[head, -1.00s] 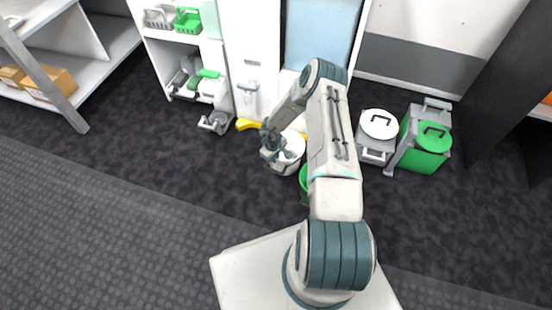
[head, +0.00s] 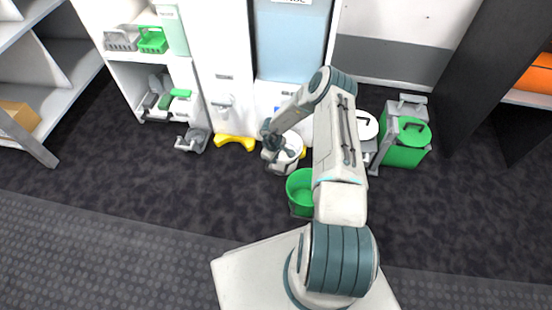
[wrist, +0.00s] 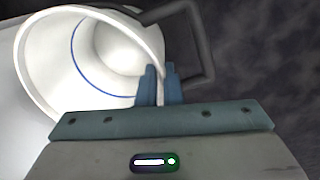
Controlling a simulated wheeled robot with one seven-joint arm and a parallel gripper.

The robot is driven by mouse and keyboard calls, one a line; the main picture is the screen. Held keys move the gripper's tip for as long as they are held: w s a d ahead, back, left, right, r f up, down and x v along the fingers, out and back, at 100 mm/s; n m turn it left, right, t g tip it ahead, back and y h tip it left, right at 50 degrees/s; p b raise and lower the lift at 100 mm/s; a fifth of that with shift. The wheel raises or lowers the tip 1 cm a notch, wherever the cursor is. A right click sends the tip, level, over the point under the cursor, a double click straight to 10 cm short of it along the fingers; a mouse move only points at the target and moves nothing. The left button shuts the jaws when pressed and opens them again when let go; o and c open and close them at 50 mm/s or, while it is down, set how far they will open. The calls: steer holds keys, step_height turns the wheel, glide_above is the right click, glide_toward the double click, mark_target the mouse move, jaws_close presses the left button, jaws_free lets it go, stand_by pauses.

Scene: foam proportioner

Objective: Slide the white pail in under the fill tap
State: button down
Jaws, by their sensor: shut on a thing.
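The white pail (head: 294,154) stands upright, as far as I can tell, on the dark floor in front of the cabinet with the pale blue panel. My gripper (head: 273,138) is at its left rim. In the wrist view my two fingers (wrist: 160,88) are shut on the rim of the pail (wrist: 45,60), one on each side of the wall. The open pail shows a blue line inside, and its dark handle (wrist: 203,50) hangs to the right. A grey tap (head: 222,103) is on the white cabinet to the left. Which tap is the fill tap is unclear.
A green bucket (head: 300,188) stands close to the pail, nearer me, partly behind my arm. A yellow stand (head: 235,142) lies below the tap. A green lidded container (head: 404,145) stands at right.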

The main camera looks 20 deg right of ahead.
steer(key=c, duration=1.5)
jaws_free()
steer(key=r+p, duration=0.2)
steer(key=r, duration=0.2)
steer(key=r+p, duration=0.2)
steer(key=r, duration=0.3)
steer(key=a+r+p, duration=0.1)
steer(key=r+p, duration=0.1)
steer(key=r, duration=0.2)
steer(key=shift+s+r, duration=0.4)
